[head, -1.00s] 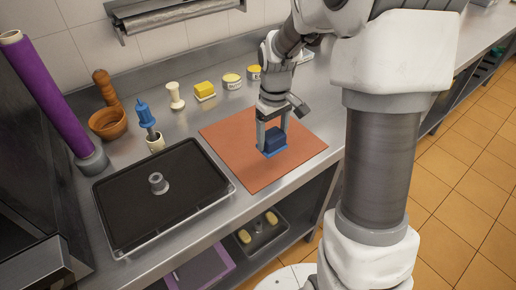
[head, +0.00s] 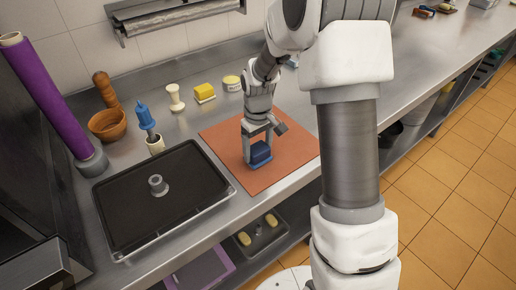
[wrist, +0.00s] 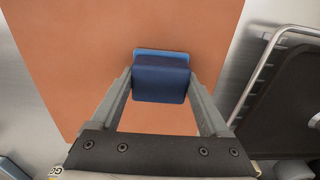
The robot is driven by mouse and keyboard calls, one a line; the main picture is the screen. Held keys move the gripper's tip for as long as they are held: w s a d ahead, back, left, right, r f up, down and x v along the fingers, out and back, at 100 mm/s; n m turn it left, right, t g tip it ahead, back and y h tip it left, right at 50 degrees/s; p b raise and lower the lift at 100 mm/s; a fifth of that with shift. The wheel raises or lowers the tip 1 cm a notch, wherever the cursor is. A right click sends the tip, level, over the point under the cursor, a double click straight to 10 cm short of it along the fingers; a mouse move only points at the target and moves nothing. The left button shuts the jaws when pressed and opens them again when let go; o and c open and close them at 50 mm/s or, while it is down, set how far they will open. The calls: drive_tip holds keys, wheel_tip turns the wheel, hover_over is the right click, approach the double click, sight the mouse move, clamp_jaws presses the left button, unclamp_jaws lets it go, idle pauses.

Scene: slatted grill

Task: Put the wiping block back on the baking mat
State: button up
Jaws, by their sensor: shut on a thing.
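The wiping block (head: 260,154) is dark blue with a lighter blue base. My gripper (head: 258,149) is shut on it, one finger on each side. In the wrist view the wiping block (wrist: 160,82) sits between the two fingers, its light blue edge showing at the far side. The baking mat (head: 288,165) is an orange-brown sheet on the steel counter. The block is over the mat's left-middle part, inside its edges. I cannot tell whether the block touches the mat or is just above it. The mat also shows in the wrist view (wrist: 75,65).
A black tray (head: 195,190) with a grey ring (head: 157,186) lies left of the mat. Behind stand a blue-handled tool in a cup (head: 147,122), a cream stand (head: 175,98), a yellow block (head: 204,91) and a yellow-topped tub (head: 232,83). The mat around the block is clear.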

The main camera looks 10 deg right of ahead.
sight(258, 149)
drive_tip(key=o, duration=1.2)
drive_tip(key=shift+f, duration=0.1)
drive_tip(key=shift+c, duration=0.2)
wheel_tip(258, 149, up, 12)
drive_tip(key=r+p, duration=0.1)
drive_tip(key=s+r+m+t, duration=0.2)
drive_tip(key=s+r, duration=0.7)
drive_tip(key=s+r+m+t, duration=0.2)
drive_tip(key=s+t, duration=0.1)
drive_tip(key=s, duration=1.1)
drive_tip(key=shift+s+m, duration=0.15)
drive_tip(key=shift+m, duration=0.15)
